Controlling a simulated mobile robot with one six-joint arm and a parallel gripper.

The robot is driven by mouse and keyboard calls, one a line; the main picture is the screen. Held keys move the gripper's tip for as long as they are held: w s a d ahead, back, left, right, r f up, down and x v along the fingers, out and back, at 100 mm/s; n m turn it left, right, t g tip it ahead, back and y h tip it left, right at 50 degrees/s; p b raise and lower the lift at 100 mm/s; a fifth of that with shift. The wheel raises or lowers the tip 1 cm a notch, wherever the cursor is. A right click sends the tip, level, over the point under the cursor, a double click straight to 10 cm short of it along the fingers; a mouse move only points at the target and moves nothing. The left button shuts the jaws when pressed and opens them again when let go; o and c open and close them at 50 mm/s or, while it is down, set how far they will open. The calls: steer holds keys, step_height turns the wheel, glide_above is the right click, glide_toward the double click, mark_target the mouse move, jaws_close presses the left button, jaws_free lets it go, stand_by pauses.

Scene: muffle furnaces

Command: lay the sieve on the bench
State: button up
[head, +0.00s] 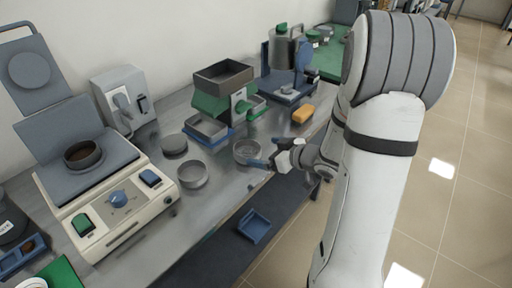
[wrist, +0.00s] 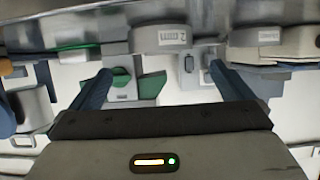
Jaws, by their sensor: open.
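A grey round sieve (head: 247,151) appears to lie flat on the bench (head: 222,190) near its front edge. In the wrist view a grey ring (wrist: 158,39) labelled "2 mm" shows upside down, beyond and between my fingertips; it looks like the same sieve. My gripper (head: 271,153) is open, with blue fingers on the front side of the sieve. In the wrist view my gripper (wrist: 160,80) has its fingers wide apart with nothing held. Whether a fingertip touches the sieve's rim I cannot tell.
A grey pan (head: 192,175) and a dark disc (head: 174,145) lie to the left. A machine (head: 120,200) with a dark dish (head: 83,154) stands further left. A green-and-grey hopper device (head: 222,90) stands behind, and an orange block (head: 302,114) to the right. A blue tray (head: 254,226) sits lower down.

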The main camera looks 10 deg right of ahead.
steer(key=s+d+r+m+h, duration=0.35)
steer(key=d+r+h, duration=0.25)
steer(key=h, duration=0.3)
steer(key=s+a+r+m+g, duration=0.1)
steer(key=s+a+g, duration=0.3)
steer(key=s, duration=0.5)
steer(key=s+a+r+m+g+y, duration=0.1)
steer(key=s+a+g, duration=0.3)
steer(key=s, duration=0.5)
steer(key=shift+s+a+m+g, duration=0.15)
steer(key=shift+a+m+g, duration=0.15)
steer(key=shift+a+m, duration=0.65)
steer(key=shift+a, duration=0.1)
step_height(320, 180, up, 8)
steer(key=p, duration=0.7)
steer(key=shift+s+p, duration=0.25)
steer(key=shift+p, duration=0.15)
steer(key=shift+r, duration=0.1)
